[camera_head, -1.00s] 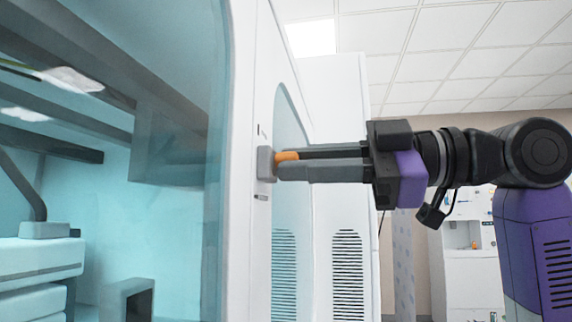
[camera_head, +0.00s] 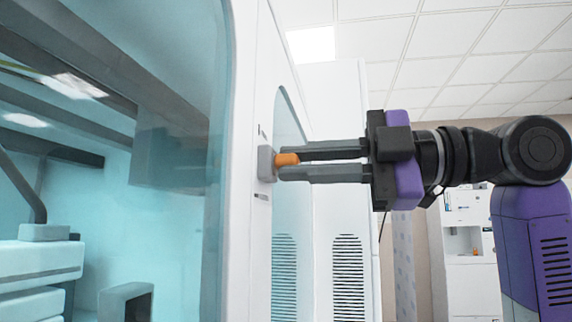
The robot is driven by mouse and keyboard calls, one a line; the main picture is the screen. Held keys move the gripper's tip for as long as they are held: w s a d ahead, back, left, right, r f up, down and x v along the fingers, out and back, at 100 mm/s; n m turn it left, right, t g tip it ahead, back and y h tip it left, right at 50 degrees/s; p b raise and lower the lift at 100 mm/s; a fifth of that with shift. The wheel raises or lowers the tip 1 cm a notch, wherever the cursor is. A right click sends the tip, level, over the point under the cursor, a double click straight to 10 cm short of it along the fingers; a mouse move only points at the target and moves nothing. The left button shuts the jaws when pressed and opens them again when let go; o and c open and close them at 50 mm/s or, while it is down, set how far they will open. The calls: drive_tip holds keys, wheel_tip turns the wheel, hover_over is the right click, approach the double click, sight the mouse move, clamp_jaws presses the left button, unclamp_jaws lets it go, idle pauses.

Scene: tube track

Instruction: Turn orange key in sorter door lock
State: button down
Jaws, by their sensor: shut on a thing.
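The orange key (camera_head: 287,160) sticks out of the grey lock (camera_head: 265,162) on the white edge of the sorter door (camera_head: 246,220). My gripper (camera_head: 290,161) comes in from the right with its two long dark fingers level, one above the other. The fingertips are shut on the key, and the orange shows between them. The part of the key inside the lock is hidden.
The sorter's tinted window (camera_head: 180,230) fills the left side, with machine parts behind it. White cabinets with vent slots (camera_head: 347,275) stand just behind the fingers. A white shelf unit (camera_head: 468,260) is further back on the right.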

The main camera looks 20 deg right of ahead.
drive_tip(key=shift+n, duration=0.6)
drive_tip(key=shift+n, duration=0.8)
drive_tip(key=c, duration=1.3)
unclamp_jaws()
drive_tip(key=shift+c, duration=0.2)
drive_tip(key=b+v, duration=0.2)
drive_tip(key=v, duration=0.5)
drive_tip(key=shift+s+d, duration=0.2)
drive_tip(key=shift+d, duration=0.15)
